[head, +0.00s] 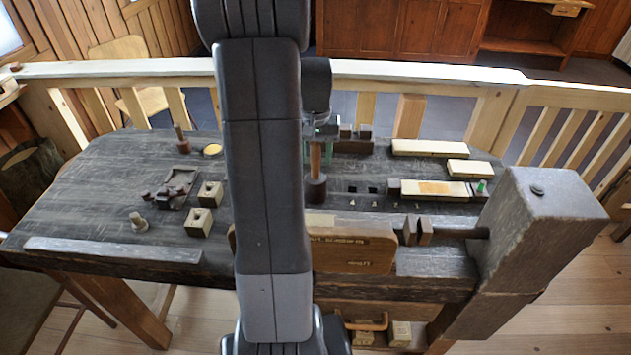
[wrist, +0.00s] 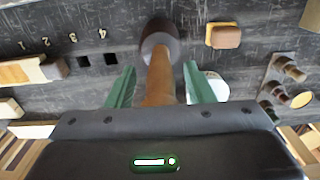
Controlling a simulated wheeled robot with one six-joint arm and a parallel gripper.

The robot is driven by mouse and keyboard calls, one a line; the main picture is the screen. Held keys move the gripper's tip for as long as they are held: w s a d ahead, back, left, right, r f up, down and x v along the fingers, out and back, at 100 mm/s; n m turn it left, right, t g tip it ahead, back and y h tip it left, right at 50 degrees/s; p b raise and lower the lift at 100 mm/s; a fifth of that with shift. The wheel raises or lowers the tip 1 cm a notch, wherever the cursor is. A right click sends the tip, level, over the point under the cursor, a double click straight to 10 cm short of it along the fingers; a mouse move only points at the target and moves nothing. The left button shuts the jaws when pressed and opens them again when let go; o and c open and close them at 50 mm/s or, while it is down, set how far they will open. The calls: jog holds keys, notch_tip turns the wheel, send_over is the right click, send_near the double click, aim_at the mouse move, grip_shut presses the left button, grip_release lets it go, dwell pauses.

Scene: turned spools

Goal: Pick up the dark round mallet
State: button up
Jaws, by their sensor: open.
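The dark round mallet (head: 316,190) stands on the bench with its head down and its brown wooden handle pointing up, just right of my arm in the head view. The wrist view shows its dark head (wrist: 158,46) beyond the fingertips. Its handle (wrist: 159,80) runs between the two green fingers. My gripper (wrist: 160,67) is open, with a finger on each side of the handle and a gap showing on both sides. In the head view my gripper (head: 320,131) is at the upper handle, partly hidden by my arm.
The dark bench (head: 90,200) holds pale drilled blocks (head: 199,221), a smaller handled tool (head: 183,143), and long pale blocks (head: 430,147) at the right. A heavy vise jaw (head: 545,225) rises at the right end. A tan block (wrist: 223,36) lies near the mallet head.

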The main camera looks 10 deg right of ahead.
grip_shut()
jog(key=shift+w, duration=0.1)
notch_tip(320, 180, up, 10)
jog(key=shift+f, duration=0.1)
dwell(0.5)
jog(key=c, duration=0.9)
grip_release()
grip_shut()
jog(key=shift+d, duration=0.1)
